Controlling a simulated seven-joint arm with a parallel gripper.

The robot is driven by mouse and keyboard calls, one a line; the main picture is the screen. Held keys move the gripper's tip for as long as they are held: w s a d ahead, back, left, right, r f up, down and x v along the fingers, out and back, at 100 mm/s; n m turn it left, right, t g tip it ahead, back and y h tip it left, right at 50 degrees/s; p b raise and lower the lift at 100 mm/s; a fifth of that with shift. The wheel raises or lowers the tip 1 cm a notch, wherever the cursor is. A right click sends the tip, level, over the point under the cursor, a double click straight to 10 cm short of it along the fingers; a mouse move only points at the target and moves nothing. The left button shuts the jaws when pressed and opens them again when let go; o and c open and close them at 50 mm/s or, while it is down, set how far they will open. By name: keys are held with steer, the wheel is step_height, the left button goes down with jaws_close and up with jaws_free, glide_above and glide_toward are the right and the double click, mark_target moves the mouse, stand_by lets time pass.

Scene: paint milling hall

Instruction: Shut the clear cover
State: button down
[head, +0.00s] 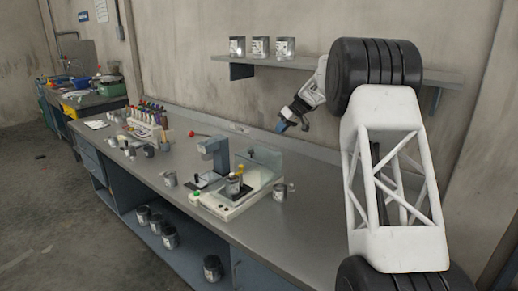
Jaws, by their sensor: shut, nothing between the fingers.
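The clear cover (266,157) stands raised at the back of a low cream-coloured machine (226,209) on the grey workbench. The cover is see-through, so its exact edges are hard to make out. A metal can (233,187) with something yellow above it sits on the machine, in front of the raised cover. My gripper (282,127) is above and behind the cover, to its right in the picture, near the wall. It is shut and empty, and appears apart from the cover.
A grey stand-like device (216,152) stands left of the machine. A can (279,192) stands close to its right. A rack of colourful bottles (149,119) is farther left. A wall shelf (335,71) with 3 cans is above. The bench's right end is clear.

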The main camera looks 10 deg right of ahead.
stand_by(0.3)
glide_toward(259, 156)
steer(key=w+a+f, duration=0.1)
steer(key=f, duration=0.1)
steer(key=w+a+f, duration=0.1)
steer(key=w, duration=0.1)
steer(key=shift+a+f, duration=0.2)
steer(key=shift+f, duration=0.15)
steer(key=shift+s+a, duration=0.25)
steer(key=shift+a, duration=0.25)
steer(key=shift+s+a, duration=0.2)
steer(key=shift+a, duration=0.25)
steer(key=shift+s+a, duration=0.5)
steer(key=shift+a, duration=0.35)
steer(key=shift+a, duration=0.1)
steer(key=s+a, duration=1.1)
steer(key=s, duration=0.1)
steer(key=shift+a, duration=0.35)
steer(key=shift+a, duration=0.1)
